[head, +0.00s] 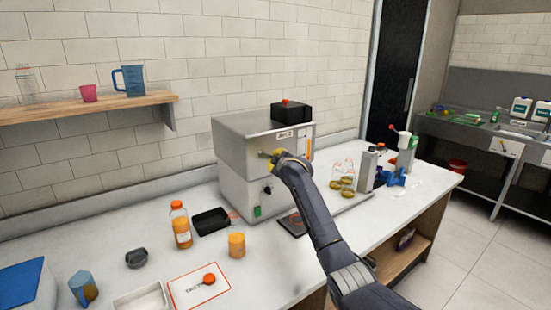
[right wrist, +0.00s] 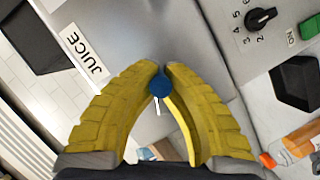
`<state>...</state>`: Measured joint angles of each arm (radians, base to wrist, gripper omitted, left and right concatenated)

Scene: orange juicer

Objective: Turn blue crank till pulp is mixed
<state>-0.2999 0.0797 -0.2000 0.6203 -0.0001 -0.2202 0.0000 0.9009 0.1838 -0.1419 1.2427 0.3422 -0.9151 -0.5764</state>
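The steel juicer (head: 232,150) stands against the wall on the counter in the head view. My right gripper (head: 272,155), with yellow fingers, is at the upper front of the juicer. In the right wrist view, my right gripper (right wrist: 163,72) has its curved fingers closed around the round blue crank knob (right wrist: 160,86). A thin white line or rod shows just below the knob; the rest of the crank is hidden. The pulp cannot be seen inside the housing. My left gripper is in neither view.
Halved fruit (head: 347,187) and tools crowd the counter to the right.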

